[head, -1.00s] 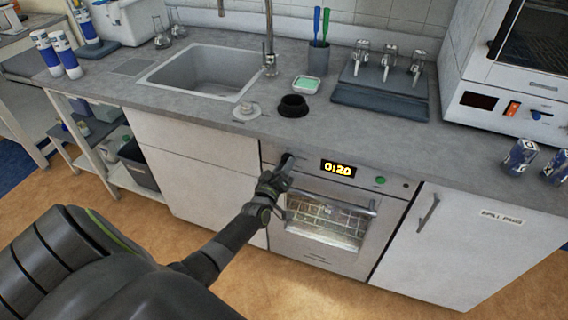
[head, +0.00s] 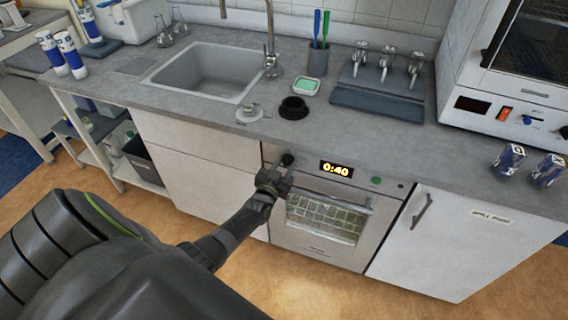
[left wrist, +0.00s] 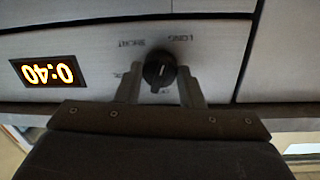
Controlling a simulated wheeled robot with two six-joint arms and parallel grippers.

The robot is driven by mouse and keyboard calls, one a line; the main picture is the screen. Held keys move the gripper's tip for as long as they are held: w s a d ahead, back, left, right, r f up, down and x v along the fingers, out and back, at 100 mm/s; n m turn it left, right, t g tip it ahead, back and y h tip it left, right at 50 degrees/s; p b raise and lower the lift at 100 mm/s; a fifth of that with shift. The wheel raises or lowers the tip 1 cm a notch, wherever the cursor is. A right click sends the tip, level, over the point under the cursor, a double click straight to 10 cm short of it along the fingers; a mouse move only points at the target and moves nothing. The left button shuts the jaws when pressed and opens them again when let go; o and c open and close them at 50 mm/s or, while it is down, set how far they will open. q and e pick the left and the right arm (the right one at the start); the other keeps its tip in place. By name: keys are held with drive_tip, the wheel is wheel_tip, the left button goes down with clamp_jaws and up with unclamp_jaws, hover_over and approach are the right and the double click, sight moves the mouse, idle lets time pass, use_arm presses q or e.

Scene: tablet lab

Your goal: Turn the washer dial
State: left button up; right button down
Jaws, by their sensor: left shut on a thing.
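The washer (head: 318,243) is built in under the counter, with a glass door and a handle. Its black dial (head: 287,159) is at the left of the front panel, beside a display (head: 337,169) reading 0:40. My left gripper (head: 281,168) is at the dial. In the left wrist view the dial (left wrist: 160,69) sits between the two fingers of the gripper (left wrist: 160,78), which is shut on it. Printed marks, one reading LONG, surround the dial; some are partly hidden by the fingers. My right gripper is not in view.
A green button (head: 376,181) is at the panel's right. A grey counter (head: 215,118) with a sink (head: 205,75) runs above the washer. A black ring-shaped holder (head: 293,108) and a pen cup (head: 317,62) stand on it. A white cabinet (head: 440,240) is to the right.

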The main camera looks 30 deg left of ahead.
use_arm(q)
drive_tip(key=shift+m+p, duration=0.45)
drive_tip(key=shift+m, duration=0.55)
drive_tip(key=shift+f, duration=0.1)
drive_tip(key=o, duration=1)
drive_tip(key=shift+s+d, duration=0.1)
drive_tip(key=shift+s, duration=0.55)
drive_tip(key=s+d, duration=0.1)
drive_tip(key=s, duration=0.4)
drive_tip(key=s+d, duration=0.1)
drive_tip(key=s, duration=0.4)
drive_tip(key=s+d, duration=0.1)
drive_tip(key=s, duration=0.5)
drive_tip(key=shift+r, duration=0.4)
